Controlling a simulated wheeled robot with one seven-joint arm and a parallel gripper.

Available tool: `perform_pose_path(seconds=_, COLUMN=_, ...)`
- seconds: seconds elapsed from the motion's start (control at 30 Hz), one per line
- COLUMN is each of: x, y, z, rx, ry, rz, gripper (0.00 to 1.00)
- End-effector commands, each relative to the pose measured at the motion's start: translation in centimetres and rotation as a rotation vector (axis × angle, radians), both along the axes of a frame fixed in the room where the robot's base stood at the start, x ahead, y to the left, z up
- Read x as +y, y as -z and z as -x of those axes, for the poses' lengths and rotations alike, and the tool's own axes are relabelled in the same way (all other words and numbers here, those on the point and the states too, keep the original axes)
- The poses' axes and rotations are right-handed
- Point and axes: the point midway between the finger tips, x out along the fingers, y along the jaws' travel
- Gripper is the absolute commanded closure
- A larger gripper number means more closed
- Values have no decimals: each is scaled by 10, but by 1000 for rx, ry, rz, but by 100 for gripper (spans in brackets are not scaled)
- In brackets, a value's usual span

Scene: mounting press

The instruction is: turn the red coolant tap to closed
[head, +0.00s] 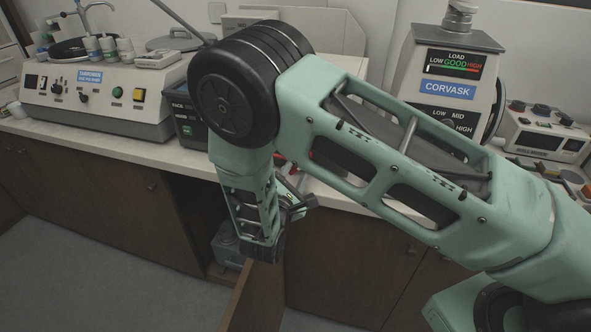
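My gripper (264,250) hangs at the end of my green arm, pointing down in front of the counter, by the open cabinet. Its fingers cannot be made out, so I cannot tell whether it is open or shut. I cannot pick out the red coolant tap for certain. A small red patch (281,162) shows at the counter's edge beside my forearm, mostly hidden, and I cannot tell what it is. Inside the open cabinet, a grey container (228,245) stands partly behind my gripper.
An open brown cabinet door (250,297) juts out below my gripper. On the counter (150,152) stand a grinder-like machine (95,97) at left, a dark box (186,118) beside my arm, the Corvask press (447,86), and a control unit (545,138) at right. The floor at lower left is clear.

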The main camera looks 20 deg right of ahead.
Motion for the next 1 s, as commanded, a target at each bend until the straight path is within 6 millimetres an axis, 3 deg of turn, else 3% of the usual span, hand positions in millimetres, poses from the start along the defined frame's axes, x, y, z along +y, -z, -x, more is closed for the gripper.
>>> perform_pose_path(seconds=0.43, x=-6, y=0, z=-9, rx=-1, ry=-1, rz=0, gripper=62)
perform_pose_path(seconds=0.57, x=-6, y=0, z=-9, rx=-1, ry=-1, rz=0, gripper=98)
perform_pose_path(seconds=1.0, x=-5, y=0, z=-8, rx=32, ry=-3, rz=44, gripper=100)
